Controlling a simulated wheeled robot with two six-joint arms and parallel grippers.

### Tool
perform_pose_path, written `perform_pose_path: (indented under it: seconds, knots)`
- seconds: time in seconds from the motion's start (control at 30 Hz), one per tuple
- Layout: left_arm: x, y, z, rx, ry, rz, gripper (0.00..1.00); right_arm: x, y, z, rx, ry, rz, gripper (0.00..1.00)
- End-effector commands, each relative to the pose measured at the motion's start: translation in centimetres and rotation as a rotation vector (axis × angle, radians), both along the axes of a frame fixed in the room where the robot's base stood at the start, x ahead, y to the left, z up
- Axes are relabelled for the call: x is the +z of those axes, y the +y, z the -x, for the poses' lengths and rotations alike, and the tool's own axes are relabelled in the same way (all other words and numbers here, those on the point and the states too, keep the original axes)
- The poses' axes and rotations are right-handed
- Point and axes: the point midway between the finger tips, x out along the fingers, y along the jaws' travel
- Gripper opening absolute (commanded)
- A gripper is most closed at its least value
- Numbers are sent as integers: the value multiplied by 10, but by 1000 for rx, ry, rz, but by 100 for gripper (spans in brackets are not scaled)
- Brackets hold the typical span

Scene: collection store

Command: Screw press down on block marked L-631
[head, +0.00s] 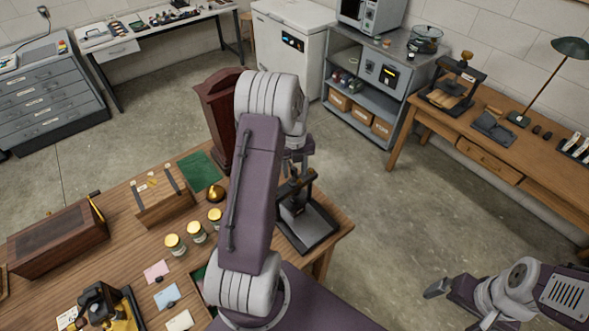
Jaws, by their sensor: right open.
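A screw press (459,72) with a dark frame and a knob on top stands on the wooden bench at the right, with light brown pieces under it. A second dark press-like device (305,232) with a flat base stands at the right corner of the near table, partly behind my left arm. I cannot read any L-631 mark, and I cannot tell which device holds that block. My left gripper (295,166) is mostly hidden behind its own arm, above that second device. My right gripper (440,290) is open and empty over the floor at the lower right.
The near table holds a wooden case (58,240), a box (163,207), several jars, a brass bell (215,193) and coloured cards. A lectern-like wooden stand (218,112) is behind it. A lamp (571,48) stands on the right bench. Open floor (400,215) lies between table and bench.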

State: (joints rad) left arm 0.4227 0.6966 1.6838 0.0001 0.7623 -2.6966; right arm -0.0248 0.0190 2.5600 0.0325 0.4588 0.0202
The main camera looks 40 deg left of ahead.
Motion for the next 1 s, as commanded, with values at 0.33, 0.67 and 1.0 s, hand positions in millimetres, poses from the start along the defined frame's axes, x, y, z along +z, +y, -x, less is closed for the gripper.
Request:
perform_pose_path:
  seconds: [0.33,0.67,1.0]
  knots:
    - [44,1,-2,0,-8,-4,43,-18,0,0,0,0,0,100]
    - [90,0,0,0,0,0,43,-25,0,0,0,0,0,100]
    - [82,-13,-7,-34,-12,-4,43,-37,0,0,0,0,0,100]
